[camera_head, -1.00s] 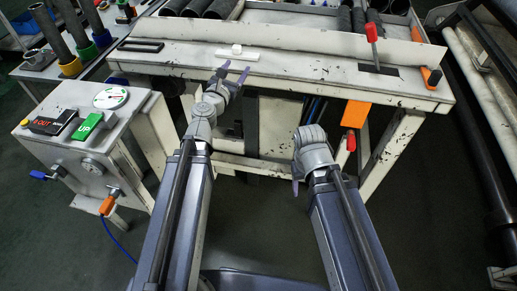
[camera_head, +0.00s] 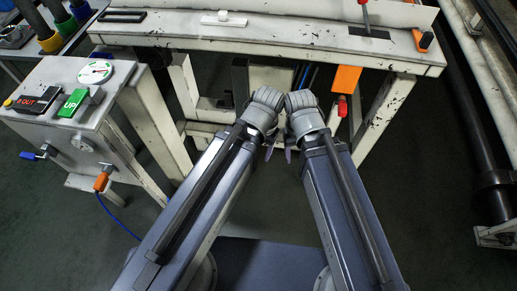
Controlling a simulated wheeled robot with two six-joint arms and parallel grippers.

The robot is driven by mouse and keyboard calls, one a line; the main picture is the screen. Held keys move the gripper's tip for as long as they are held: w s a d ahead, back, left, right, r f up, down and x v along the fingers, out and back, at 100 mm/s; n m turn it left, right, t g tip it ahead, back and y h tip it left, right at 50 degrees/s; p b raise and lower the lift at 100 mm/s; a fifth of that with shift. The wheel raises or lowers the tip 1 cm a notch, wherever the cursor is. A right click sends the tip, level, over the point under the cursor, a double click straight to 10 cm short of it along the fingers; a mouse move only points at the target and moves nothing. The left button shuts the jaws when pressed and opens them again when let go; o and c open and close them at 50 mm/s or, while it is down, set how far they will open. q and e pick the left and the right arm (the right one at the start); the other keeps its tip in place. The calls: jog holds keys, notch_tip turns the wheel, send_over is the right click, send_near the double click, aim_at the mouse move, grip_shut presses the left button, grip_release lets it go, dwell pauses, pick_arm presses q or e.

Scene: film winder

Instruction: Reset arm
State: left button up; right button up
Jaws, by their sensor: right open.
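My left arm's wrist and gripper (camera_head: 268,152) are folded down in the middle, in front of the white bench (camera_head: 215,36). Only a sliver of its fingers shows below the wrist, so its jaw state is hidden. My right gripper (camera_head: 289,155) is folded down close beside it, just to the right, with a finger showing under the wrist. It is open, and I see nothing held in it. Both wrists are close together, below the bench front edge and apart from the bench top.
A white control box (camera_head: 60,140) with a green UP button (camera_head: 73,103), a red OUT display (camera_head: 40,100) and a dial (camera_head: 94,72) stands at left. A white bar (camera_head: 224,19) lies on the bench. An orange part (camera_head: 346,79) hangs from its front.

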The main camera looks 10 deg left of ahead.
notch_tip(320, 180, up, 7)
jog(key=p, duration=0.6)
jog(key=shift+f+p, duration=0.15)
jog(key=shift+p, duration=0.15)
dwell(0.4)
